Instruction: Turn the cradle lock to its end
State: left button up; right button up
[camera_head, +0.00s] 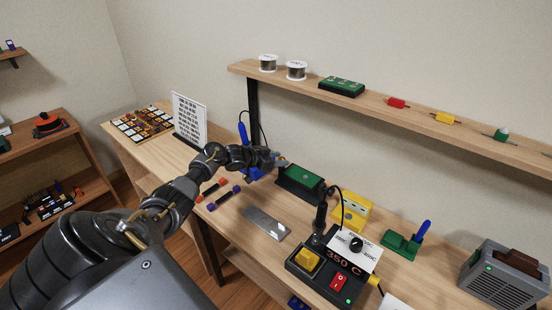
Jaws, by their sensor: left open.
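A black cradle with a green board (304,178) sits on the bench, just right of my left gripper. I cannot make out a separate lock on it; that part is too small or hidden. My left arm reaches in from the lower left. My left gripper (281,161) is open, close to the cradle's upper left end; I cannot tell whether it touches. Blue parts (254,174) show beneath my wrist, and a blue handle (243,133) stands behind it. My right gripper is not in view.
A green base with a blue lever (405,242) and a grey machine (505,273) are further right. A metal plate (266,224) lies in front. A shelf (390,108) overhangs behind.

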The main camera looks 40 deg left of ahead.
pick_arm(q)
jog(key=v, duration=1)
jog(key=shift+s+r+b, duration=0.15)
jog(key=shift+s+b, duration=0.25)
jog(key=shift+b, duration=0.05)
jog(key=shift+a, duration=0.1)
jog(key=shift+c, duration=0.2)
